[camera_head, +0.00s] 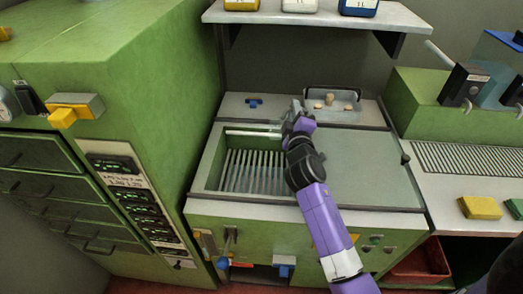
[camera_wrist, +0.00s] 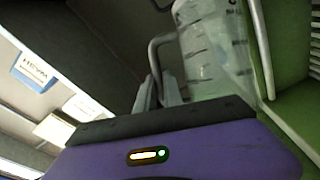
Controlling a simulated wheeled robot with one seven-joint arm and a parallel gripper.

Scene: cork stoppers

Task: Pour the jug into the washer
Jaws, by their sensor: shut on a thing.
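The washer (camera_head: 270,212) is a green bench unit with an open bay of white slats on its left and a flat grey-green cover on its right. My gripper (camera_head: 298,122) is above the back right part of the open bay. In the wrist view my gripper (camera_wrist: 160,98) is shut on the grey handle of the jug. The jug (camera_wrist: 215,55) is clear with dark measuring marks and looks tilted in that view. Its contents cannot be told. In the head view the jug is hardly distinguishable around my gripper.
A tall green cabinet (camera_head: 110,75) stands close on the left. A shelf (camera_head: 320,17) with several bottles hangs above the back. A small clear tray (camera_head: 345,102) with corks sits behind the washer. A yellow block (camera_head: 480,207) lies on the right counter.

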